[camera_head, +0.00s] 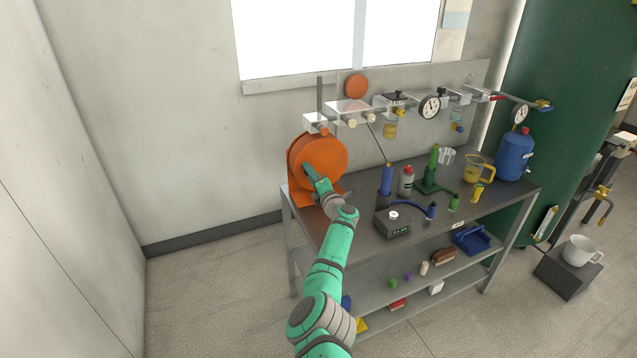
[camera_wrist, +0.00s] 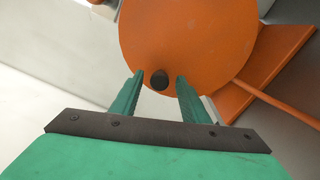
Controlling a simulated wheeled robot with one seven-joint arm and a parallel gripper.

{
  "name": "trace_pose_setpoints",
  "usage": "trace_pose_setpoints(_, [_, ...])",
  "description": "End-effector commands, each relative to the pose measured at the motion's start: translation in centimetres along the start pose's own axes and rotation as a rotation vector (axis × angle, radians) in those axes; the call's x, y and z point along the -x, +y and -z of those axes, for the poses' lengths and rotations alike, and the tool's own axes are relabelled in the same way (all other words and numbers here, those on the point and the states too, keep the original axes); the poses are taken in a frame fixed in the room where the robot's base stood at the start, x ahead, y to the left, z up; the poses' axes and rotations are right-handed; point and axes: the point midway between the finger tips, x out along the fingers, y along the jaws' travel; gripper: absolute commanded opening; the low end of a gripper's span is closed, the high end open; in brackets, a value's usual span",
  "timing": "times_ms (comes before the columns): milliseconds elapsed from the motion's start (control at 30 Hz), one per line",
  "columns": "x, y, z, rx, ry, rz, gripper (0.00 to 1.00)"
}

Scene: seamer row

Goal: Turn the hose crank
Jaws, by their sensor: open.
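The orange hose reel (camera_head: 322,156) stands on the left end of the grey metal table. In the wrist view its round orange face (camera_wrist: 187,45) fills the upper middle, with a dark round crank knob (camera_wrist: 159,79) near its lower edge. My gripper (camera_wrist: 158,82) is open, with one green finger on each side of the knob. I cannot tell whether either finger touches it. In the head view my gripper (camera_head: 311,172) is in front of the reel's face, and my arm hides part of the reel's lower front.
The table (camera_head: 325,215) carries a black box (camera_head: 392,224), a blue bottle (camera_head: 386,180), a grey bottle (camera_head: 406,181) and a yellow jug (camera_head: 478,168) right of the reel. Pipes and gauges (camera_head: 429,107) run above it. Open floor (camera_head: 215,300) lies to the left.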

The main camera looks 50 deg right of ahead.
Motion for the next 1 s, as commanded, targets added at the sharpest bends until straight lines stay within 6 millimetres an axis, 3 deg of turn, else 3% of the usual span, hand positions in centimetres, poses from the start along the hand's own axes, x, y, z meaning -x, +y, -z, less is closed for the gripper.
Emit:
trace_pose_setpoints(367, [2.7, -0.1, -0.1, 0.004, -0.002, 0.002, 0.41])
trace_pose_setpoints(1000, [10.0, -0.1, -0.4, 0.002, -0.007, 0.003, 0.41])
